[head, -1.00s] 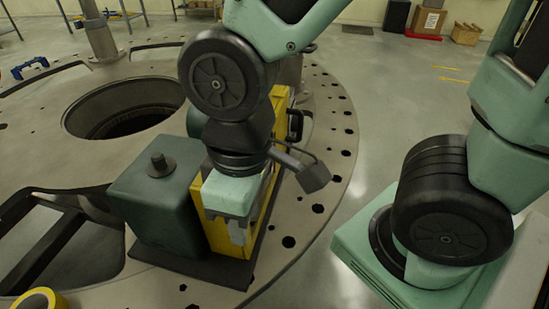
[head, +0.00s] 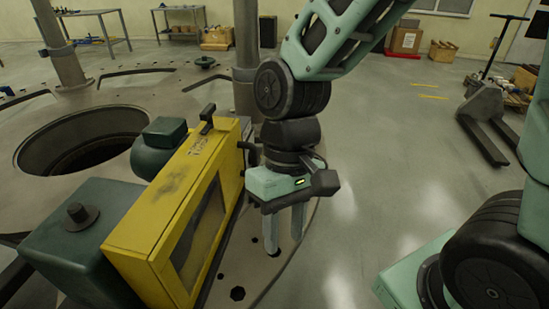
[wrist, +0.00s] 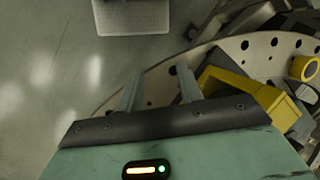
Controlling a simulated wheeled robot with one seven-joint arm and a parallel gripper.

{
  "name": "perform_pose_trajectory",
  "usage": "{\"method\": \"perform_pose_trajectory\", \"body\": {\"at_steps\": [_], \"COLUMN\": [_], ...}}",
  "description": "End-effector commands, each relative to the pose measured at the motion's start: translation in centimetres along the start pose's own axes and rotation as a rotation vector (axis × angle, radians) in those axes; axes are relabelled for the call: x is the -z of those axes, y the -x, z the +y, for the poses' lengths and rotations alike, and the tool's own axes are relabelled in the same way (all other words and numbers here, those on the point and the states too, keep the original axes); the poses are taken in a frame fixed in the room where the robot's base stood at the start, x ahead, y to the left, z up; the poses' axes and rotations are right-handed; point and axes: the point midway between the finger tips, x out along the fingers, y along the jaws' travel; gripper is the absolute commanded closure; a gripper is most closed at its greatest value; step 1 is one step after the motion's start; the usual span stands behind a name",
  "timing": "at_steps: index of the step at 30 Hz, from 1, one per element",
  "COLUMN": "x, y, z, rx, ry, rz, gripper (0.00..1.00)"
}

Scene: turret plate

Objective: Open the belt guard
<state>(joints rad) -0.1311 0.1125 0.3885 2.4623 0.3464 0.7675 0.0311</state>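The belt guard (head: 185,195) is a worn yellow box with a dark window panel on its right-facing side. It stands upright beside dark green machine housings on the turret plate, and looks shut. A black handle (head: 207,117) sticks up at its far top end, and a dark curved handle (head: 247,150) shows at its far right side. My gripper (head: 284,230) is to the right of the guard, apart from it, fingers pointing down. It is open and empty. In the wrist view, my gripper (wrist: 158,88) has the yellow guard (wrist: 245,88) to its right.
The round turret plate (head: 120,88) has bolt holes and a large round opening. A dark green block (head: 85,235) stands at the guard's left. Posts (head: 246,60) rise behind. Grey floor at right is clear up to a pallet jack (head: 485,115).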

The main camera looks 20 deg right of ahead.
Motion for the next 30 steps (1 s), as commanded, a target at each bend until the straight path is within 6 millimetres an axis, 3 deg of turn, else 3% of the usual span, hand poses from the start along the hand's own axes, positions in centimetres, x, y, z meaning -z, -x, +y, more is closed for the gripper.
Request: {"method": "perform_pose_trajectory", "body": {"at_steps": [8, 14, 20, 24, 30], "x": [2.9, 6.8, 12.8, 16.4, 18.8], "y": [-1.1, -1.7, -1.5, -0.9, -0.5], "z": [1.7, 4.2, 10.1, 16.2, 24.3], "rx": [0.180, 0.423, 0.844, 1.177, 1.548], "ry": [-0.290, -0.608, -1.016, -1.246, -1.427], "rz": [-0.119, -0.242, -0.389, -0.464, -0.508], "gripper": [0.64, 0.64, 0.64, 0.64, 0.64]}}
